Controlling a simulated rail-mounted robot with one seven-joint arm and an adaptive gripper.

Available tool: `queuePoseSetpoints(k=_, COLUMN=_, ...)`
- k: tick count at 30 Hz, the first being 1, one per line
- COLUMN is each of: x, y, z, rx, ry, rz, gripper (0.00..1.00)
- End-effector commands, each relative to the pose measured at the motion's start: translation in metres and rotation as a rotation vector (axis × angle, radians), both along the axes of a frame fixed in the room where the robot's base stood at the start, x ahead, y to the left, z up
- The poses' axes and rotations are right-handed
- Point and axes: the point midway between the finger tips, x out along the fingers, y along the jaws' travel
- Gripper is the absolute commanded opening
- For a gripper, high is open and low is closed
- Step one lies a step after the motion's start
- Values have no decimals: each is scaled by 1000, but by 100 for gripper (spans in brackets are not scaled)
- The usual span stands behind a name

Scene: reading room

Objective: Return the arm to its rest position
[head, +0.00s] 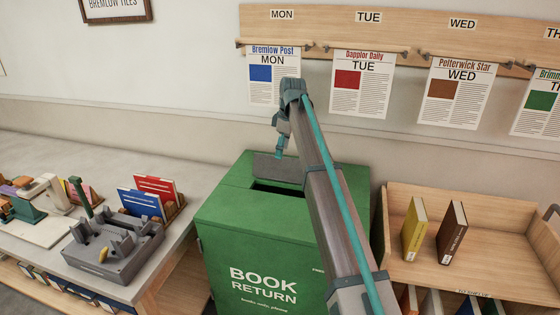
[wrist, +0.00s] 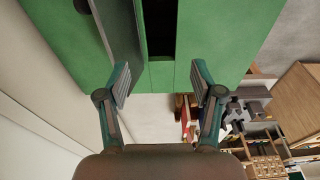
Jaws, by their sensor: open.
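My arm reaches up and away across the head view, over the green book return box (head: 262,232). My gripper (head: 281,148) hangs at the arm's far end, above the box's back left part. In the wrist view my gripper (wrist: 160,85) has its two fingers spread wide with nothing between them. Beyond the fingers the wrist view shows the green box top (wrist: 210,40) with its dark slot (wrist: 160,28) and a grey flap (wrist: 118,38) beside it. In the head view the slot lies partly behind my arm.
A wooden rail (head: 410,35) with hanging newspapers, such as the Dapplor Daily (head: 361,85), is on the wall behind. A grey counter (head: 30,150) with a grey device (head: 113,245) and a rack of cards (head: 155,200) stands left. A wooden book cart (head: 480,270) with two upright books stands right.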

Motion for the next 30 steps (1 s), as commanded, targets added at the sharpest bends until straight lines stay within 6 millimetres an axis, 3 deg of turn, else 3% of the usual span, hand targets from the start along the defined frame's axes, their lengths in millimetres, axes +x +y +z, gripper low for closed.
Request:
queuePoseSetpoints(k=7, x=0, y=-3, z=21, rx=0, ry=1, rz=0, gripper=66)
queuePoseSetpoints(k=30, x=-1, y=-3, z=22, rx=0, ry=0, rz=0, gripper=66)
